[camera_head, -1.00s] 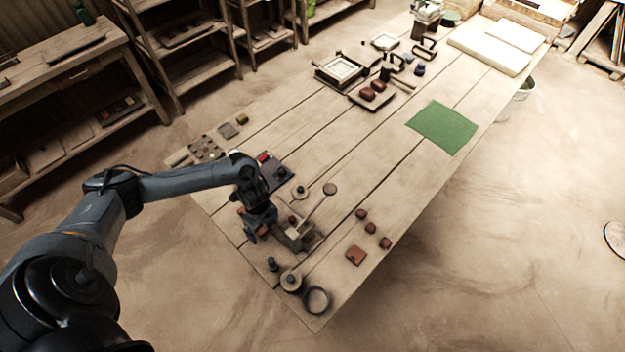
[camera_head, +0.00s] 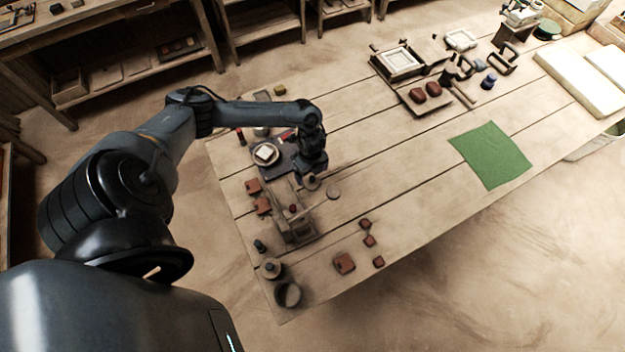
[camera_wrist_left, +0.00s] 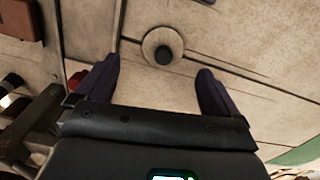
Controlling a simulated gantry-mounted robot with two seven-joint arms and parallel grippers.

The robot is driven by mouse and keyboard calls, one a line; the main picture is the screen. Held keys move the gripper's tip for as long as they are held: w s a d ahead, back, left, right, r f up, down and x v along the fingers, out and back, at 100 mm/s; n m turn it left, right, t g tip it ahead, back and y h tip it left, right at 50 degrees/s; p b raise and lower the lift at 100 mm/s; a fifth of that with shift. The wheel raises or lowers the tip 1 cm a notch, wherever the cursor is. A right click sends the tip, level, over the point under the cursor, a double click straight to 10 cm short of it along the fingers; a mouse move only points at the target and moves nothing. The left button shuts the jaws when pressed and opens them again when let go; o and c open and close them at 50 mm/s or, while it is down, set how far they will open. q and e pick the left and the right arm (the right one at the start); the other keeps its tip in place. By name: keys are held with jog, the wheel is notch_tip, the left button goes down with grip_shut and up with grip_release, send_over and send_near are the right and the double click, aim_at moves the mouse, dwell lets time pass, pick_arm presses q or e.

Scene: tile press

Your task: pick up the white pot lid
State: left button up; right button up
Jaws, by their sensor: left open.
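A pale round lid with a dark knob (camera_head: 312,182) lies flat on the table, just below my left gripper (camera_head: 312,168) in the head view. In the left wrist view the lid (camera_wrist_left: 149,46) shows whole, slightly beyond the fingertips and between their lines. My left gripper (camera_wrist_left: 160,72) is open, with its two dark fingers spread and nothing between them. My right gripper is not in view.
A wooden press with a long lever (camera_head: 296,226) stands close to the gripper; its red knob (camera_wrist_left: 77,79) shows in the wrist view. Several red-brown tiles (camera_head: 344,263) lie nearby. A green cloth (camera_head: 490,155) lies farther right. The table between is clear.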

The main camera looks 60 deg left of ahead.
aim_at(312, 178)
pick_arm(q)
jog(key=shift+f, duration=0.45)
jog(key=shift+w+a+f+b, duration=0.15)
jog(key=shift+f+b, duration=0.3)
jog(key=shift+f, duration=1.85)
jog(key=c, duration=1.1)
jog(key=shift+r, duration=0.15)
